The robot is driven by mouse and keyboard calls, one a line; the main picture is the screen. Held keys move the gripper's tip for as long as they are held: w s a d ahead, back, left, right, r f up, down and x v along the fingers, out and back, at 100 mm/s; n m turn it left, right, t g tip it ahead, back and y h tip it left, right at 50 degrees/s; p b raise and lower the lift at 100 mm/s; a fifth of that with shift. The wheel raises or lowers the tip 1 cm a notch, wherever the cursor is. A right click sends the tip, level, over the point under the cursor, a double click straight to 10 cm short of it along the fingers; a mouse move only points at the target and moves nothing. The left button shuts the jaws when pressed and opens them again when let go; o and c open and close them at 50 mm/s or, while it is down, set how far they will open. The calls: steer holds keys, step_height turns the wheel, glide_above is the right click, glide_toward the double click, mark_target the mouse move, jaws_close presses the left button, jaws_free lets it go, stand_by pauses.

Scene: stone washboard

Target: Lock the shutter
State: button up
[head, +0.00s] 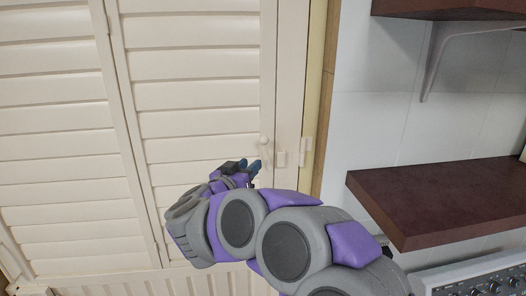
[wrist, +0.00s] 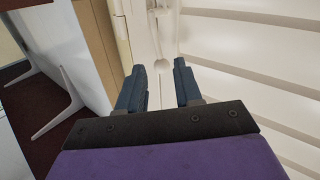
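The cream louvred shutter (head: 190,90) fills the left of the head view and looks closed against its frame. A small round knob (head: 264,141) sits near its right edge. Beside it is a small cream latch piece (head: 281,158), and a matching upright piece (head: 305,150) is on the frame to the right. My gripper (head: 254,168) is just below and left of the knob. In the wrist view, my gripper (wrist: 160,82) has its two blue fingers apart with nothing held between them, facing the shutter edge (wrist: 167,40). Whether the latch is engaged is unclear.
Dark brown shelves (head: 440,200) on a white tiled wall stand to the right, with a white bracket (head: 432,65) under the upper one. An appliance with knobs (head: 480,278) is at the lower right. The space before the shutter's upper part is clear.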

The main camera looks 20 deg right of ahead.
mark_target(267, 151)
steer(key=x, duration=1)
steer(key=shift+w+p, duration=0.2)
steer(key=shift+p, duration=0.1)
steer(key=shift+d, duration=0.65)
steer(key=c, duration=0.3)
jaws_close()
